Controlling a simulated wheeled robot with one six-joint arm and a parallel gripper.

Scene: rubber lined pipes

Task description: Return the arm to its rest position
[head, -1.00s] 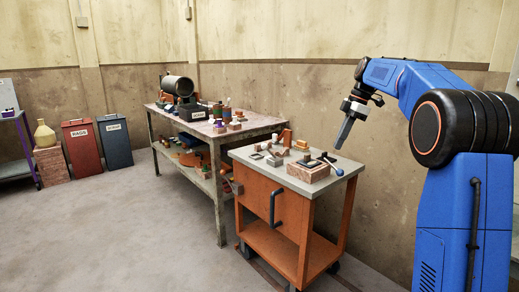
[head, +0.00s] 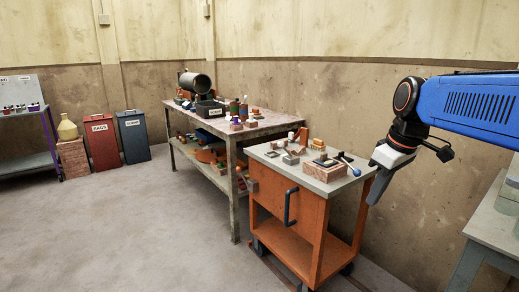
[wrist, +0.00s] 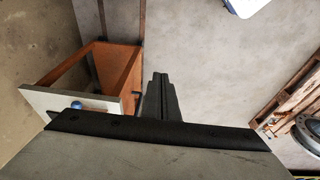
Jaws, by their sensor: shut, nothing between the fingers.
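My blue arm (head: 475,100) reaches in from the right edge of the head view. My gripper (head: 376,188) hangs from its end and points down, just right of the orange cart, apart from it. The wrist view shows the dark fingers (wrist: 160,95) together, with nothing between them and floor beyond. The cart (wrist: 110,70) is at the left of that view.
The orange cart's grey top (head: 310,170) holds several small parts and a stone block. A long workbench (head: 235,125) stands behind it. Red (head: 100,145) and dark blue (head: 133,138) bins stand farther left. A grey table (head: 490,225) is at the right. The floor (head: 150,225) at left is clear.

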